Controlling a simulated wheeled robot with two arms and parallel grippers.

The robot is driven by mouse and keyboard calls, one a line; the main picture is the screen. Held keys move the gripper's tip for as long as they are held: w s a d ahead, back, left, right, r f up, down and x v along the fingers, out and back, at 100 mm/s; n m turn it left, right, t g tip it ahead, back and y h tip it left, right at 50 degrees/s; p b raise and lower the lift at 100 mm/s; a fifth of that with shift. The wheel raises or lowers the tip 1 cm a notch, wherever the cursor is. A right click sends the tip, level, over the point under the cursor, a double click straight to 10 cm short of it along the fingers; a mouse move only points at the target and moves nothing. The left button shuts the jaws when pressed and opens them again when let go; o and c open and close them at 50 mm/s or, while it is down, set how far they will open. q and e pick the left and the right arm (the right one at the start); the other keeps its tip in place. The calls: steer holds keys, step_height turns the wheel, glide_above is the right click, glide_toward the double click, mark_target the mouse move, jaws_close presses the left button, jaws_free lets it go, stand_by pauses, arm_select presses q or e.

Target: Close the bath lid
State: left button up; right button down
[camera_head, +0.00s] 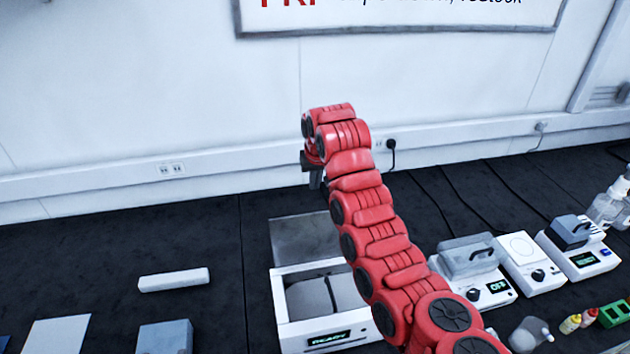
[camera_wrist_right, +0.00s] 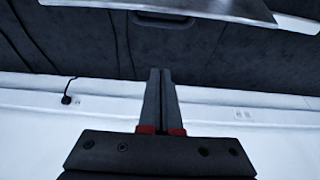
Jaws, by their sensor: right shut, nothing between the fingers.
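The bath (camera_head: 281,318) is a white box with a lit front display, standing on the dark bench at the centre of the head view. Its lid (camera_head: 298,238) is a grey panel standing raised at the back edge, so the bath is open. My right arm hides the right parts of both. My right gripper (camera_head: 314,180) is above and behind the raised lid, fingers shut and empty. In the right wrist view the shut fingers (camera_wrist_right: 160,75) point toward a pale-edged panel (camera_wrist_right: 215,8) with a dark handle (camera_wrist_right: 163,19), apart from both. My left gripper is not in view.
Right of the bath stand a lidded device (camera_head: 468,258), a white plate device (camera_head: 530,262) and a block device (camera_head: 580,248). Bottles are at the far right. A white bar (camera_head: 174,280) and a blue-grey block (camera_head: 165,337) lie left. The wall is close behind.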

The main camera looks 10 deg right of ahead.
mark_target(320, 232)
step_height(320, 232, down, 7)
steer(key=s+p, duration=0.1)
steer(key=p, duration=0.4)
steer(key=shift+s+p, duration=0.15)
steer(key=shift+p, duration=0.2)
stand_by(0.3)
